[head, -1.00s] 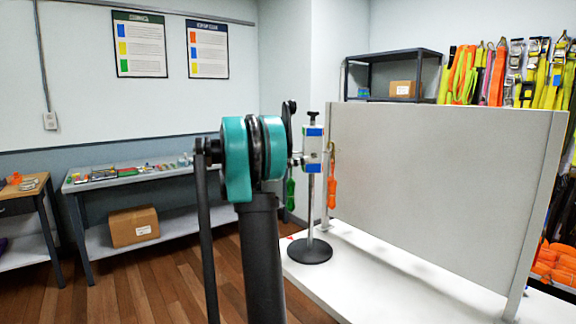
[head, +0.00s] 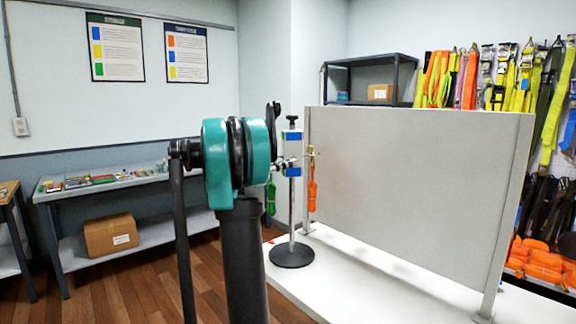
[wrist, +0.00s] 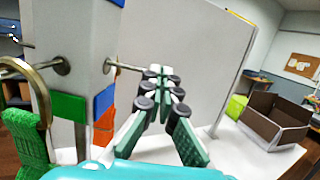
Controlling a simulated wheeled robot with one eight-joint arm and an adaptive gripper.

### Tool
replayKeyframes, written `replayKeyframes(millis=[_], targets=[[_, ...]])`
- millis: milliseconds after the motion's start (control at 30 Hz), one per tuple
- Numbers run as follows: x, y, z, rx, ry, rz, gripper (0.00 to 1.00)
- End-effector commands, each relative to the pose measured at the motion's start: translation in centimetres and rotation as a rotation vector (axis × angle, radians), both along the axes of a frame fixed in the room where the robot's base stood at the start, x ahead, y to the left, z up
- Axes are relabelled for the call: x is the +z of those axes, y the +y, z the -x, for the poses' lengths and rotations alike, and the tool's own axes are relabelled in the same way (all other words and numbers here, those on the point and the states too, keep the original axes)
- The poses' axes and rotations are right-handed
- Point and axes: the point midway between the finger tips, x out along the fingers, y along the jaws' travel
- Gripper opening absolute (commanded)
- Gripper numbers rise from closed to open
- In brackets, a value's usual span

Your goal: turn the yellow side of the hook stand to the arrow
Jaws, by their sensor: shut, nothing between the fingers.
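The hook stand (head: 292,151) is a white post head on a thin metal pole with a round black base (head: 291,255). Blue patches face the head camera. No yellow side shows. A green strap (wrist: 25,145) hangs from a hook at left. An orange strap (head: 312,190) hangs at the right. My gripper (wrist: 163,78) is shut and empty, right of the stand's head in the wrist view; contact cannot be told. A small red mark (head: 269,241) beside the base may be the arrow.
A large grey panel (head: 415,185) stands on the white table (head: 340,270) close to the stand's right. A brown open box (wrist: 275,120) is at right in the wrist view. A side bench (head: 120,182) stands at left, with wooden floor between.

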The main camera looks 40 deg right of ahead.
Motion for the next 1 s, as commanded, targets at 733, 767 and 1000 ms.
replayKeyframes(millis=[733, 767, 1000], targets=[[0.0, -3.4, 2.4, 0.358, 0.0, 0.0, 0.0], [0.0, -3.6, 2.4, 0.375, 0.001, -0.001, 0.0], [0.0, -4.6, 2.5, 0.391, -0.001, 0.0, 0.0]])
